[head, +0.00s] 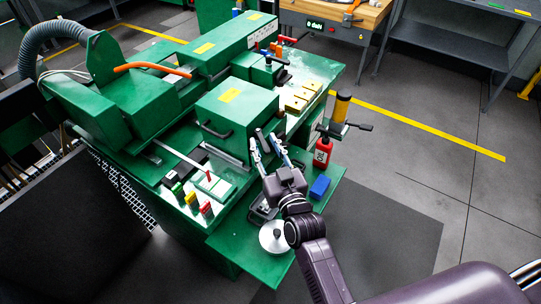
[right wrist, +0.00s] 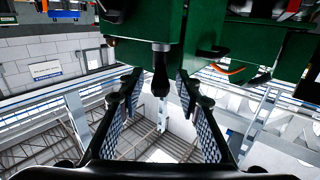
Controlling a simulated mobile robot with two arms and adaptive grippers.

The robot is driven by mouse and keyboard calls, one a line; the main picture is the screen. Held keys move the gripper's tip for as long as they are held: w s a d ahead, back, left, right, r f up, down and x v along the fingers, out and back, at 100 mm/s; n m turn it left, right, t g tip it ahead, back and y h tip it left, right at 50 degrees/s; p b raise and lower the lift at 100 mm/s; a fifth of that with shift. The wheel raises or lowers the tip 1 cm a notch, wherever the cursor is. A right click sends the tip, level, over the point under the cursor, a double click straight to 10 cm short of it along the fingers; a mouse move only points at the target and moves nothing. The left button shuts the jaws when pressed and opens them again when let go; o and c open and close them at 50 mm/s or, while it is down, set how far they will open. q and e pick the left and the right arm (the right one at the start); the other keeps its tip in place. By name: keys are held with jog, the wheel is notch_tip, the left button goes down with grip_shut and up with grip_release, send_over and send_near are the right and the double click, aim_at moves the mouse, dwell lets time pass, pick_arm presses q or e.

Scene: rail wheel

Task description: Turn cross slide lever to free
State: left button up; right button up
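A dark lever (head: 262,139) with a rounded end stands at the right side of the green machine's box-shaped housing (head: 233,108). In the right wrist view the lever end (right wrist: 160,84) hangs from the green body, centred between my fingers. My right gripper (head: 269,147) is open with its two fingers spread around the lever end. A gap shows on each side, and I see no contact. The lever's base is partly hidden in the head view. Which lever is the cross slide lever is not labelled. My left gripper is not in view.
On the machine's front edge are small green, yellow and red switches (head: 205,209). Red and blue levers (head: 277,50) stand farther back. Floor is clear at right.

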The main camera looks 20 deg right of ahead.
jog(key=s, duration=1.1)
jog(key=shift+s+d, duration=0.25)
jog(key=shift+d, duration=0.2)
